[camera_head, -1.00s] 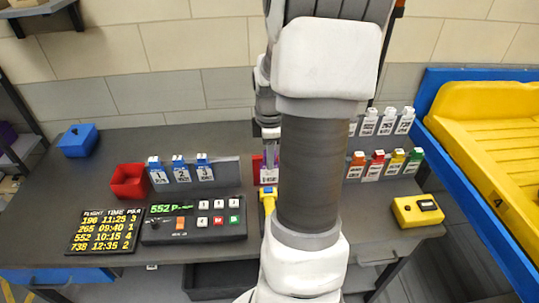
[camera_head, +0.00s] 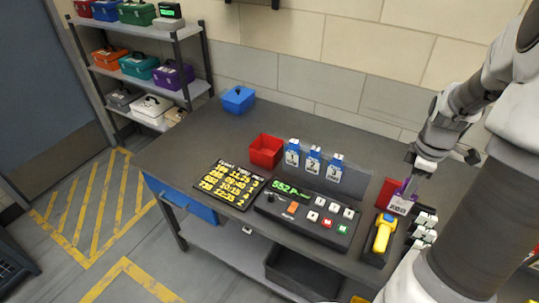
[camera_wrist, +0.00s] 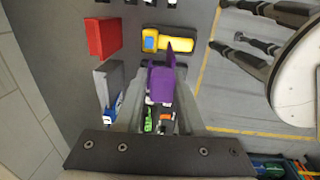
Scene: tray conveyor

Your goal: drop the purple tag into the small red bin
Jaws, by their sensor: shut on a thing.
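A purple tag (camera_head: 403,200) with a white label hangs from my gripper (camera_head: 411,181), above the right part of the table. In the wrist view the purple tag (camera_wrist: 161,83) stands between the two fingers, which are shut on it. The small red bin (camera_head: 266,152) is an open box on the table, left of the rack with blue-topped tags and well to the left of my gripper. The bin's inside is only partly visible.
A grey rack with blue-topped tags (camera_head: 313,163) stands between the bin and my gripper. A red upright holder (camera_head: 387,191), yellow scanner (camera_head: 383,233), button panel (camera_head: 308,215) and flight board (camera_head: 229,184) are nearby. A blue bin (camera_head: 238,99) sits at the back left.

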